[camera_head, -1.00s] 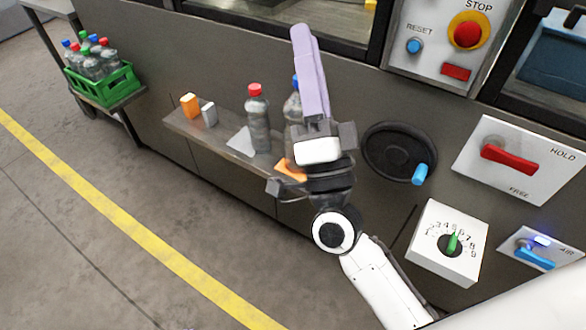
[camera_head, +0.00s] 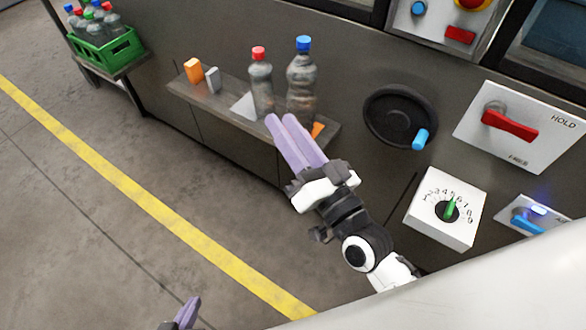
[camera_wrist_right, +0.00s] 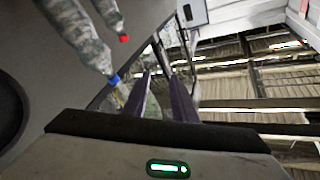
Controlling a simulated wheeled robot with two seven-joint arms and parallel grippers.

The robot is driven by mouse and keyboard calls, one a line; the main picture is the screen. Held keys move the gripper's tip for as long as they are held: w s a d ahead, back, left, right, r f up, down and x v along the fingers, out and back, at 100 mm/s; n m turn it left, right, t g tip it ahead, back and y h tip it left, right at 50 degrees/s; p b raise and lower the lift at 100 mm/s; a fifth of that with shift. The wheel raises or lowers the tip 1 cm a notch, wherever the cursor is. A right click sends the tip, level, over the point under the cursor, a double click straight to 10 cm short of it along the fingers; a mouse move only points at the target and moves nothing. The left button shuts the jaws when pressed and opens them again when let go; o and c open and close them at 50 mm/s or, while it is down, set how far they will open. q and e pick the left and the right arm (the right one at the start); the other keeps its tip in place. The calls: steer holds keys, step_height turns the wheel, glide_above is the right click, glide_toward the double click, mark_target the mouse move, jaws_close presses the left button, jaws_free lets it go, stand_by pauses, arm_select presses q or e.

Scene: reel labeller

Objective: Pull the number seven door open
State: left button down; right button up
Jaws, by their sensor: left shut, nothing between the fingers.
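No door marked seven can be made out in either view. The grey machine front (camera_head: 225,135) has plain lower panels with dark seams. My right gripper (camera_head: 279,118) has its two lilac fingers a little apart and empty, in front of the shelf and just below the bottles. Its fingers also show apart in the right wrist view (camera_wrist_right: 160,75). My left gripper (camera_head: 186,312) shows only a lilac fingertip part at the bottom edge, away from the machine; it is shut and empty.
A shelf (camera_head: 205,107) holds a red-capped bottle (camera_head: 261,85), a blue-capped bottle (camera_head: 301,80) and small blocks. A black handwheel (camera_head: 393,112), a red HOLD lever (camera_head: 510,125) and a numbered dial box (camera_head: 445,208) stick out at right. A green crate (camera_head: 108,55) stands far left. The floor is clear.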

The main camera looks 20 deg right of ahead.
steer(key=s+f+n+g, duration=0.1)
steer(key=s+f+g, duration=0.1)
steer(key=f, duration=0.5)
steer(key=shift+s+f+n+g, duration=0.3)
steer(key=shift+s+n, duration=0.1)
steer(key=shift+s, duration=0.15)
steer(key=s+d+f+n+g+h, duration=0.1)
steer(key=s+d+f+g, duration=0.1)
steer(key=s+f+g, duration=0.2)
steer(key=s+d+f+n+g+h, duration=0.2)
steer(key=s+f, duration=0.9)
steer(key=f, duration=0.6)
steer(key=shift+s+d+f+g, duration=0.2)
steer(key=shift+d+g, duration=0.45)
steer(key=shift+g, duration=0.45)
